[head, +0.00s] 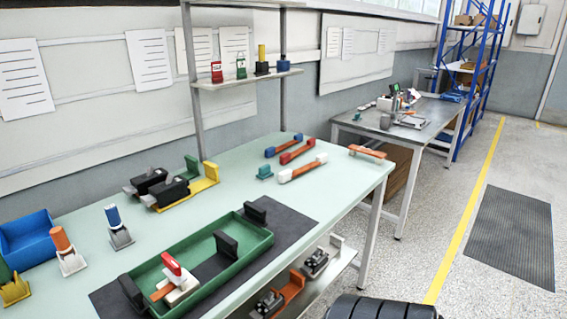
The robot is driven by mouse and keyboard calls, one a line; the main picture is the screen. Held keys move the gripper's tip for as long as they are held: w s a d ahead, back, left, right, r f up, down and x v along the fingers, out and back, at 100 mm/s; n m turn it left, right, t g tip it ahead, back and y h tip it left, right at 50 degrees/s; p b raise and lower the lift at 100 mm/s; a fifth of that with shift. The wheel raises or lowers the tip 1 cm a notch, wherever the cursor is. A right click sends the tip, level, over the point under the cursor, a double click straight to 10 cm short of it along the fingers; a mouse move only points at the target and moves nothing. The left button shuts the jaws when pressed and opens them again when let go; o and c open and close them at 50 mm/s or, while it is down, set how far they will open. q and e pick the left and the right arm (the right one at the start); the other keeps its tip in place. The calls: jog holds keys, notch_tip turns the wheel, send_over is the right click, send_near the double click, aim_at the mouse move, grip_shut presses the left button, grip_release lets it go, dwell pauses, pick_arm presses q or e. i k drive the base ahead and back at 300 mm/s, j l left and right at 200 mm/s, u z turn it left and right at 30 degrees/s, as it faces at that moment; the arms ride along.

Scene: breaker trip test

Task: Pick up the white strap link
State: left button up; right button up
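The white strap link (303,169) lies on the pale green bench top (230,180), toward its far right part. It is an orange bar with a white block at each end. A red strap link (297,153) and a blue strap link (277,150) lie just behind it, roughly parallel and apart from it. Neither of my grippers is in view.
A green tray (262,238) on a dark mat (300,222) holds black blocks and a red-and-white piece. A small teal block (265,172) stands left of the white link. An orange piece (367,152) lies near the right edge. Bare bench lies in front of the links.

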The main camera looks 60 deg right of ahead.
aim_at(285, 176)
jog(key=k+l+u, duration=0.1)
jog(key=l, duration=0.3)
jog(key=k+l, duration=0.1)
jog(key=l, duration=0.3)
jog(key=k+l+u, duration=0.15)
jog(key=l, duration=0.65)
jog(key=k+l+u, duration=0.15)
jog(key=l, duration=0.25)
jog(key=k+l, duration=0.15)
jog(key=l, duration=0.2)
jog(key=k+l+u, duration=0.15)
jog(key=l, duration=0.25)
